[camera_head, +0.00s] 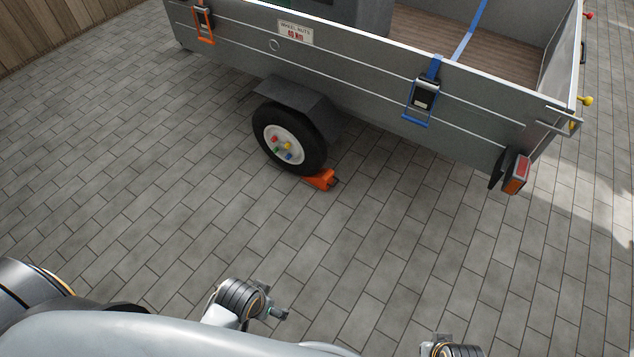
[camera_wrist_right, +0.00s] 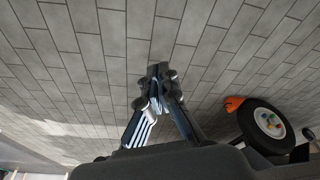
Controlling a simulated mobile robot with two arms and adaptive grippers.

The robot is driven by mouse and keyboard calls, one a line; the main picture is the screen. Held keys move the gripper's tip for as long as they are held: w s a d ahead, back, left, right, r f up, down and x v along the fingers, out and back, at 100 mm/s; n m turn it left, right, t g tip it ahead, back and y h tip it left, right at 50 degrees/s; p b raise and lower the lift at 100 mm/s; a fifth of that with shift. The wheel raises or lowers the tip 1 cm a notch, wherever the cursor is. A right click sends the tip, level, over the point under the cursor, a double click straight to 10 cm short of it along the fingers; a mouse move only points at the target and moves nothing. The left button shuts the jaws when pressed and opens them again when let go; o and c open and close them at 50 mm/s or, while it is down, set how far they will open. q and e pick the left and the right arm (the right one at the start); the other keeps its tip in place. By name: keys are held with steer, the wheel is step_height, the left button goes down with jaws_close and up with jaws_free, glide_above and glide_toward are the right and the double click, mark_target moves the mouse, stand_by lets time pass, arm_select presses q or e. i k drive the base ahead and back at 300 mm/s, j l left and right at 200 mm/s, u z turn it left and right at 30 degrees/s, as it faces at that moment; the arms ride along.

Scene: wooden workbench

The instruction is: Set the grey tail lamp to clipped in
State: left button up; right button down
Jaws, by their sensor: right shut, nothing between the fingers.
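The tail lamp (camera_head: 517,174) is at the rear right corner of the grey trailer (camera_head: 380,75) in the head view. It has a red and orange lens and looks tilted. A dark plate (camera_head: 496,169) is just left of it; I cannot tell whether the two are clipped together. My left gripper (camera_head: 279,314) is small at the bottom of the head view, far from the lamp; its fingers are unclear. My right gripper (camera_wrist_right: 160,75) is shut and empty above the paving in the right wrist view, where the lamp cannot be made out.
A trailer wheel (camera_head: 289,138) has an orange chock (camera_head: 321,180) against it. A blue strap with a buckle (camera_head: 424,95) crosses the side wall. An orange latch (camera_head: 204,25) is at the far left. The paving (camera_head: 400,260) between me and the trailer is clear.

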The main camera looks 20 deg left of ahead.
mark_target(516, 176)
steer(key=l, duration=2)
